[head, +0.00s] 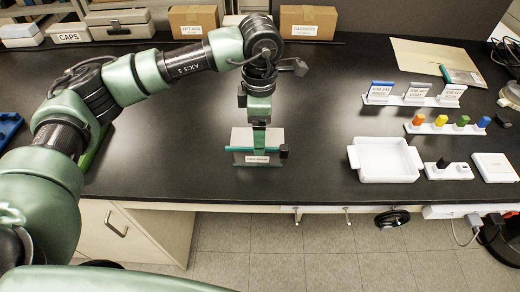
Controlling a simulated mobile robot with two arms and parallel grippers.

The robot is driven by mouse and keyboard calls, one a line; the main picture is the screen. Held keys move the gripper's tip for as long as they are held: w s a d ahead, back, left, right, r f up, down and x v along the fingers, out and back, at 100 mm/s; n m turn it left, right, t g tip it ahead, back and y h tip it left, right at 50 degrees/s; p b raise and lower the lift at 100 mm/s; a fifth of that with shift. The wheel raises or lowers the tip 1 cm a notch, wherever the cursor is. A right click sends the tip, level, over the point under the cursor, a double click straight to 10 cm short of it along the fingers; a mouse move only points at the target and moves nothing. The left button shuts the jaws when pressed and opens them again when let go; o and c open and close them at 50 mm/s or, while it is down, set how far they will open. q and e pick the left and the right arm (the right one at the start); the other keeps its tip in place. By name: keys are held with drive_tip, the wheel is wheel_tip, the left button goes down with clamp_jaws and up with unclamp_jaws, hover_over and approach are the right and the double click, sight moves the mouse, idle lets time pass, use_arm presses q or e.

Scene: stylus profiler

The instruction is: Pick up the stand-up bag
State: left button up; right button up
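The stand-up bag (239,139) appears to be the grey pouch near the table's front edge, in the middle of the head view. It has a teal strip across it, a dark piece at the strip's right end and a white label at the bottom. My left gripper (259,150) points down at the bag and overlaps its middle in the picture. It hides part of the bag. I cannot tell whether the fingers touch it or are closed on it. My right gripper is not in view.
A white tray (386,178) stands right of the bag. Beyond it are a rack of coloured pieces (446,129), a card rack (412,100) and a white box (494,167). Cardboard boxes (308,21) stand at the back. The black tabletop (325,130) is clear between bag and tray.

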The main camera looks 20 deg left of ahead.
use_arm(q)
drive_tip(key=shift+f, duration=0.4)
drive_tip(key=shift+s+f+p, duration=0.2)
drive_tip(key=shift+f+p, duration=0.5)
drive_tip(key=shift+f, duration=0.05)
drive_tip(key=f+p, duration=0.1)
drive_tip(key=f, duration=0.1)
drive_tip(key=f+p, duration=0.1)
drive_tip(key=shift+w+a+f, duration=0.2)
drive_tip(key=shift+f, duration=0.2)
drive_tip(key=shift+w+f, duration=0.1)
drive_tip(key=shift+f, duration=0.4)
drive_tip(key=c, duration=1.5)
